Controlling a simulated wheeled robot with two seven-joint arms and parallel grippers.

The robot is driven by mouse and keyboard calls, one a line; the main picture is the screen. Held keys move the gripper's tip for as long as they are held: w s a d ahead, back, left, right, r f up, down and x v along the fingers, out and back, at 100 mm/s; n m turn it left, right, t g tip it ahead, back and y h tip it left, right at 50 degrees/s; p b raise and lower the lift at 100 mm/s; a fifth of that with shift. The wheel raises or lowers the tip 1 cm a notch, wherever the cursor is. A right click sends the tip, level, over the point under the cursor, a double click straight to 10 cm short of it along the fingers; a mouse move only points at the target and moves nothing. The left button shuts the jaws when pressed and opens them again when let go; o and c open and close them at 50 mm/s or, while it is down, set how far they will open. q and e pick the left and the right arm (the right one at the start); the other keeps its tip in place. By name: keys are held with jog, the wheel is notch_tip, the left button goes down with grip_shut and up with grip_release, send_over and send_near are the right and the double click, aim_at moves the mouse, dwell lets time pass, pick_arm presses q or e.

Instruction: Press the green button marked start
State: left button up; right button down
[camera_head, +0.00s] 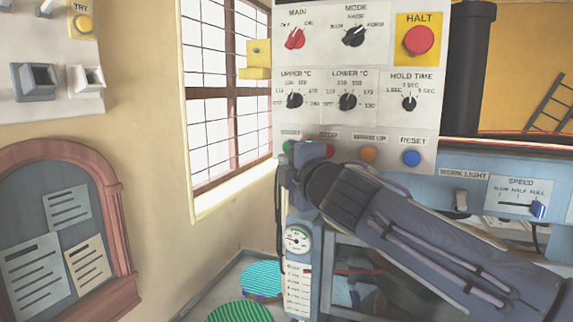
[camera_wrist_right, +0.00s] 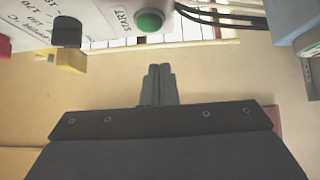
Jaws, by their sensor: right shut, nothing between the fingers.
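The green start button (camera_head: 287,147) is at the lower left of the white control panel in the camera_head view, partly hidden by my right gripper and wrist. In the camera_wrist_right view the round green button (camera_wrist_right: 149,21) shows whole at the top, with the START label beside it. My right gripper (camera_wrist_right: 160,70) is shut and empty, its fingertips just below the button in that picture, with a visible gap between them. In the camera_head view my right gripper (camera_head: 284,170) is in front of the panel's lower left corner, largely end-on. My left gripper is not in view.
A red stop button (camera_head: 330,150), an orange button (camera_head: 369,153) and a blue reset button (camera_head: 411,158) share the row. Above are knobs and the red HALT button (camera_head: 419,40). A gauge (camera_head: 297,238) sits below. A window (camera_head: 224,90) is to the left.

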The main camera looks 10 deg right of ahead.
jog(key=s+d, duration=0.2)
jog(key=s, duration=0.6)
jog(key=shift+f+b, duration=0.15)
jog(key=shift+b, duration=0.3)
